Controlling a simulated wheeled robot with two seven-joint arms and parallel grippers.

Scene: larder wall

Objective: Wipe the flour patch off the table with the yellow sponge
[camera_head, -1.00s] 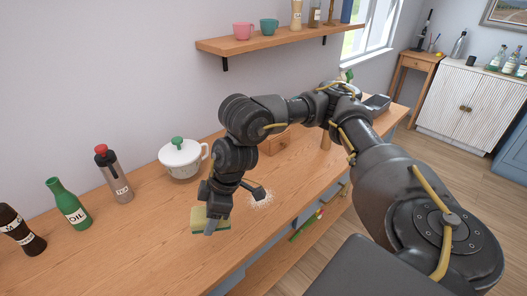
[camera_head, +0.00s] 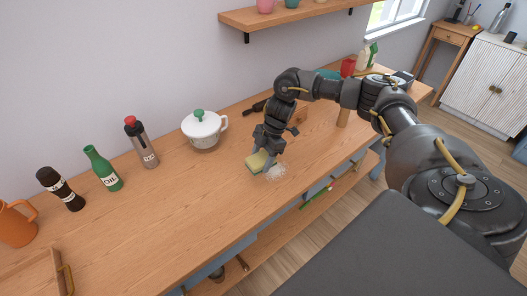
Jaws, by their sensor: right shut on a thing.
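The yellow sponge (camera_head: 257,162), with a dark green layer, is in my right gripper (camera_head: 264,164) close over the wooden table (camera_head: 215,194). I cannot tell whether the sponge touches the tabletop. The white flour patch (camera_head: 276,171) lies just right of the sponge, near the table's front edge, and part of it is hidden by the gripper. My right gripper is shut on the sponge and points down. My left gripper is not in view.
A white lidded pot (camera_head: 204,131) stands behind and left of the sponge. A flask (camera_head: 142,143), a green oil bottle (camera_head: 103,168), a dark bottle (camera_head: 61,189) and an orange jug (camera_head: 14,224) line the left.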

